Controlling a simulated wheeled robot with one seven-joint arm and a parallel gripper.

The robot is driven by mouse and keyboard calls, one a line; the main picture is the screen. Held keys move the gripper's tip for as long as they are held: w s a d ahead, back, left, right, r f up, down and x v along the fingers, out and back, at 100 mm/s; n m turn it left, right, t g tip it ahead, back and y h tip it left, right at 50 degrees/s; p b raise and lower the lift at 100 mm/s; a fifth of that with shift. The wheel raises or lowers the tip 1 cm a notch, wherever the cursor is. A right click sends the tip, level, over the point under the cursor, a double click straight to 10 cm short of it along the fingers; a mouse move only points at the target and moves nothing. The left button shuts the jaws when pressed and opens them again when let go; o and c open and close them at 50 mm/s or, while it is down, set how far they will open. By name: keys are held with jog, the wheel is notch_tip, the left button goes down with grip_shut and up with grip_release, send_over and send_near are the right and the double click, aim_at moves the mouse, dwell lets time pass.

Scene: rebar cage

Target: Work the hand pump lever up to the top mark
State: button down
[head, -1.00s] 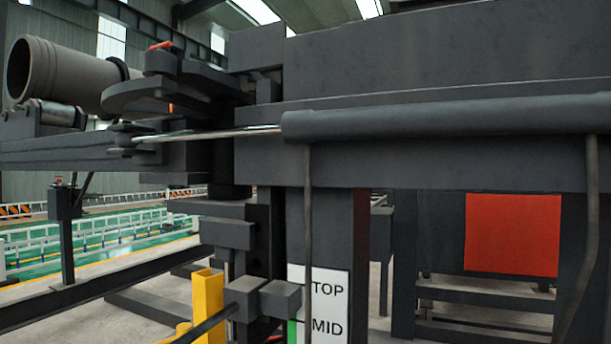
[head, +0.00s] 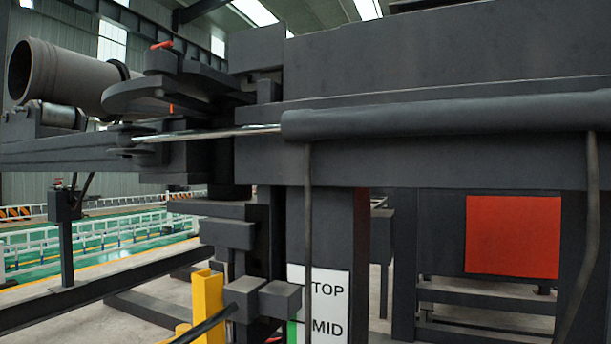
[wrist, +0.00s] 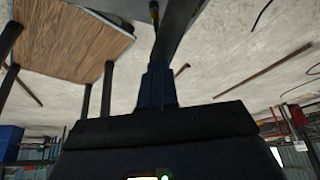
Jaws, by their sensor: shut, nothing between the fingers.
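A white plate (head: 328,298) marked TOP and MID stands in the lower middle of the head view. A green strip (head: 292,332) shows at its left edge. A dark rod (head: 212,322), which looks like the pump lever, slants up to dark blocks (head: 279,300) just left of the plate. Its lower end is cut off by the frame. A yellow upright (head: 208,300) stands beside it. My gripper (wrist: 158,78) shows in the wrist view as a dark narrow shape, shut and empty. I cannot make it out surely in the head view, nor tell whether it touches the lever.
A long dark beam with a thick cylinder (head: 440,117) and a bright rod (head: 205,133) crosses above the plate. Dark hoses (head: 308,240) hang from it. A red panel (head: 513,236) is at right. The wrist view shows a wooden board (wrist: 70,35) and pale floor.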

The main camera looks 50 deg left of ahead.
jog(key=shift+s+d+f, duration=0.1)
jog(key=shift+s+f, duration=0.05)
jog(key=shift+f, duration=0.3)
jog(key=shift+s+d+f+b, duration=0.1)
jog(key=shift+s+f+b, duration=0.1)
jog(key=shift+f+b, duration=0.4)
jog(key=shift+f, duration=0.1)
jog(key=shift+s+f+b, duration=0.2)
jog(key=shift+f+b, duration=0.15)
jog(key=shift+f, duration=0.35)
jog(key=shift+s+d+f+b, duration=0.1)
jog(key=shift+s+f+b, duration=0.05)
jog(key=shift+f+b, duration=0.4)
